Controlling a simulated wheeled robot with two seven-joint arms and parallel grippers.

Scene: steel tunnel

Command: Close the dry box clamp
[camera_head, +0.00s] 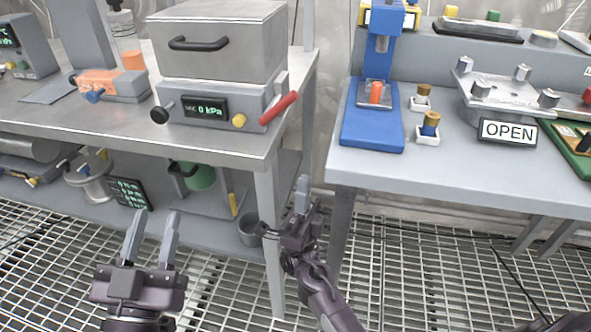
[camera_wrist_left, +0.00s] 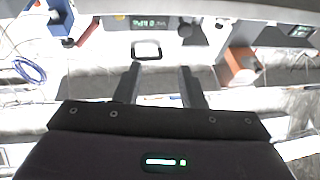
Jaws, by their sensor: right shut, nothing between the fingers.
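The dry box (camera_head: 218,45) is a grey box with a black handle on the left bench. Its base has a 0 kPa display (camera_head: 206,108), a black knob and a yellow knob. A red-handled lever (camera_head: 278,108), apparently the clamp, sticks out at the base's right side, tilted outward. In the left wrist view the red lever (camera_wrist_left: 88,31) shows at upper left. My left gripper (camera_head: 154,216) is open and empty, low in front of the left bench, apart from the box. My right gripper (camera_head: 302,181) is shut and empty, below and right of the lever.
An orange-topped device (camera_head: 112,84) stands left of the box. The left bench's lower shelf (camera_head: 190,229) holds several items. The right bench (camera_head: 440,178) carries a blue press (camera_head: 372,130) and an OPEN sign (camera_head: 508,132). A gap lies between the benches.

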